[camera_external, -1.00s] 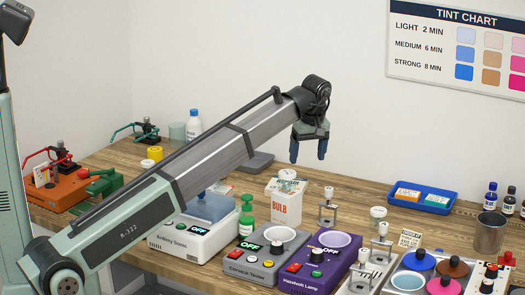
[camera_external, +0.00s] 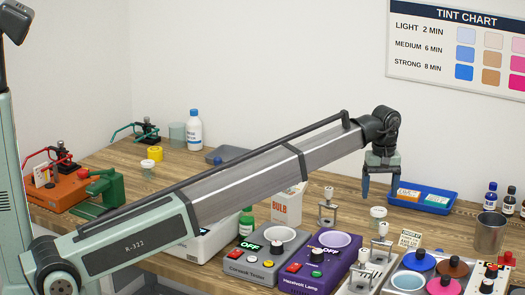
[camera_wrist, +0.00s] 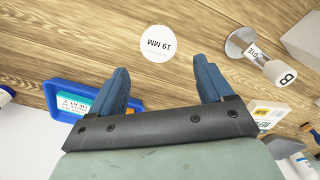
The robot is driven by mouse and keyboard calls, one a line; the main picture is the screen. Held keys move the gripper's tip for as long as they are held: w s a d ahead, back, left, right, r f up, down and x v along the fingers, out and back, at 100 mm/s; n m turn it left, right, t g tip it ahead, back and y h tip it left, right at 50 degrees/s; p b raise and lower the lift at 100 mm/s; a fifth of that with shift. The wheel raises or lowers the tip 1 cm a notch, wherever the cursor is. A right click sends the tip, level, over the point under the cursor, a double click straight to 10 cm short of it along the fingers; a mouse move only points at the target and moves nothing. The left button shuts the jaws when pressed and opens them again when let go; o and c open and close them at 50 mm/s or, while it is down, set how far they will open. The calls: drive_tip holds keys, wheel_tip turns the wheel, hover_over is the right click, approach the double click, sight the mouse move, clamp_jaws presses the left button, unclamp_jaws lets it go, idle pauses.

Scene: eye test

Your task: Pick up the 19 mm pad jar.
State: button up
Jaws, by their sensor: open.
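The 19 mm pad jar shows in the wrist view as a round white lid (camera_wrist: 157,43) marked "19 MM", above the gap between my fingertips. In the external view, a small white-lidded jar (camera_external: 378,214) that matches it stands upright on the wooden bench, left of the blue tray. My gripper (camera_external: 381,187) points down above and behind that jar, apart from it. In the wrist view my gripper's two blue fingers (camera_wrist: 160,66) are spread with nothing between them.
A blue tray (camera_external: 421,207) with small boxes lies right of the jar. A metal stand with a white knob (camera_external: 327,193) is to its left. More stands (camera_external: 382,230) and the purple lamp unit (camera_external: 318,279) are in front. A metal beaker (camera_external: 489,233) stands at right.

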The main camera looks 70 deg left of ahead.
sight(379, 210)
wheel_tip(379, 210, down, 3)
drive_tip(key=shift+s+d+f, duration=0.1)
drive_tip(key=shift+d+f, duration=0.1)
drive_tip(key=shift+f, duration=0.65)
drive_tip(key=shift+s+d+f, duration=0.1)
drive_tip(key=shift+d+f, duration=0.1)
drive_tip(key=shift+f, duration=0.7)
drive_tip(key=shift+d+f, duration=0.2)
drive_tip(key=shift+f, duration=0.65)
drive_tip(key=shift+c, duration=0.4)
drive_tip(key=c, duration=1)
